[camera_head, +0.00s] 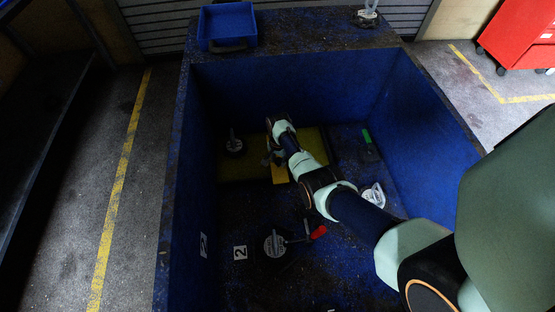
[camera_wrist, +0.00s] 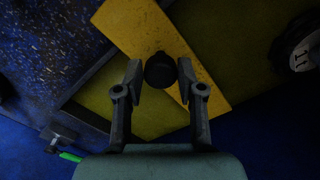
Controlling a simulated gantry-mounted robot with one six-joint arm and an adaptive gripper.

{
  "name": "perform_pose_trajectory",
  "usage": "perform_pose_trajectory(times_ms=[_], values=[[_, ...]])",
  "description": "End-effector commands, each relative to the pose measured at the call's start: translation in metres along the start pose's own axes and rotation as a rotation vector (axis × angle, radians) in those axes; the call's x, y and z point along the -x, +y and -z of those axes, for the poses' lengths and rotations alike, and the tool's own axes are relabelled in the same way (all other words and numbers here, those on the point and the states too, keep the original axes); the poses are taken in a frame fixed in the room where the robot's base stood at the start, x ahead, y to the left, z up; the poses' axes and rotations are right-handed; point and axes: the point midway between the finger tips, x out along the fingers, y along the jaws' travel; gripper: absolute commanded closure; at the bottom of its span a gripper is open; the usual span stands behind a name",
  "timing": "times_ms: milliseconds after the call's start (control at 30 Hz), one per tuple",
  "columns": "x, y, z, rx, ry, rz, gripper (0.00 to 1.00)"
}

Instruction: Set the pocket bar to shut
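A flat yellow bar, apparently the pocket bar (camera_wrist: 190,60), lies slantwise over a darker yellow-green panel (camera_wrist: 240,45) in the wrist view. A round black knob (camera_wrist: 160,70) stands on it. My gripper (camera_wrist: 160,76) has its two fingers apart, one on each side of the knob, with thin gaps showing. I cannot tell how far down the fingers reach. In the head view a bit of the bar (camera_head: 279,174) shows beside my gripper (camera_head: 272,160); my arm hides most of the rest.
Blue walls (camera_head: 285,95) surround the work area. A round dial marked 1 (camera_wrist: 303,52) is right of the bar. A green handle (camera_wrist: 70,157) and a white-topped fixture (camera_head: 373,196) are also inside.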

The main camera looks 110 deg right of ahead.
Motion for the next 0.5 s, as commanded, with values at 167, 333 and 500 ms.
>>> perform_pose_trajectory(times_ms=[167, 333, 500], values=[[-0.0001, 0.0001, 0.0, 0.001, 0.0, 0.0, 0.39], [0.0, -0.0001, -0.0001, 0.002, 0.0, 0.0, 0.39], [0.0079, -0.0011, 0.0007, 0.002, 0.002, 0.002, 0.39]])
